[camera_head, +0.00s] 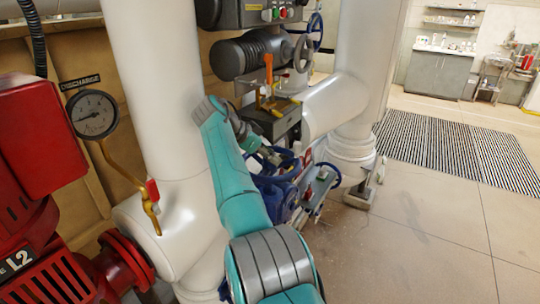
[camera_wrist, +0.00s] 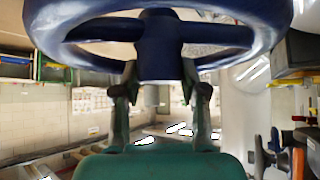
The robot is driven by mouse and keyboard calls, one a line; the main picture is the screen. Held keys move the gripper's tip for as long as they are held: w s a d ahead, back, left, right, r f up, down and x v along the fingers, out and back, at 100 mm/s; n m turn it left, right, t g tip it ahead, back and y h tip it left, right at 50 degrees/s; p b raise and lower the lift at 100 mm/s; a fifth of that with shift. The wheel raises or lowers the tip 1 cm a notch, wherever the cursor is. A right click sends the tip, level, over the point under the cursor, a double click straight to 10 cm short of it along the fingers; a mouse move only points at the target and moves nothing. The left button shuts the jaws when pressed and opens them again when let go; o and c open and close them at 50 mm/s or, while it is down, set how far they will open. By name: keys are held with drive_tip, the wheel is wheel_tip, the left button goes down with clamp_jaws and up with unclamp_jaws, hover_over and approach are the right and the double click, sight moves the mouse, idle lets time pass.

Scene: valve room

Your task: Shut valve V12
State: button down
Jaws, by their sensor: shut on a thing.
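A blue handwheel (camera_wrist: 85,32) fills the top of the wrist view, seen close up with its rim, spokes and central hub. My gripper (camera_wrist: 160,75) has one finger on each side of the hub and is shut on the handwheel there. In the head view my gripper (camera_head: 266,152) reaches down to blue valve parts beside the large white pipe. My arm partly hides them, and the wheel is hard to make out there. I cannot read a V12 tag in either view.
A red pump (camera_head: 45,215) and a dial gauge (camera_head: 92,114) marked DISCHARGE stand at the left. Another blue handwheel (camera_head: 315,32) is higher up. A grey actuator (camera_head: 262,52) sits above my gripper. Floor (camera_head: 420,240) at the right is clear, with a striped mat (camera_head: 455,150) beyond.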

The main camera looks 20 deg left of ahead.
drive_tip(key=c, duration=0.6)
unclamp_jaws()
drive_tip(key=shift+f, duration=0.1)
wheel_tip(320, 180, up, 10)
